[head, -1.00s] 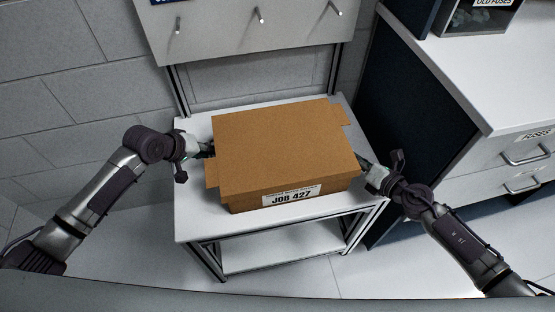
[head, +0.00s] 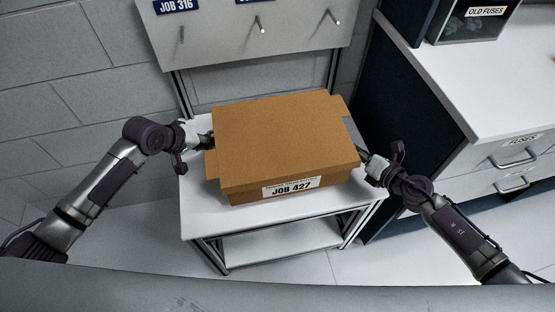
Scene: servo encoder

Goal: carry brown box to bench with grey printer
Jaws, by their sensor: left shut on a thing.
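The brown box (head: 285,140), closed and labelled JOB 427, is over the small white bench (head: 205,215) in the middle of the head view. I cannot tell whether its underside touches the bench top. My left gripper (head: 207,140) is shut on the box at its left side. My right gripper (head: 368,162) is at the box's right side, by the handle flap. Its fingertips are partly hidden, so its grip is unclear. No grey printer is in view.
A pegboard panel (head: 290,45) with hooks and job labels stands behind the bench. To the right is a white counter (head: 460,80) with a dark side panel, drawers and an OLD FUSES bin (head: 475,22). Floor shows in front of the bench.

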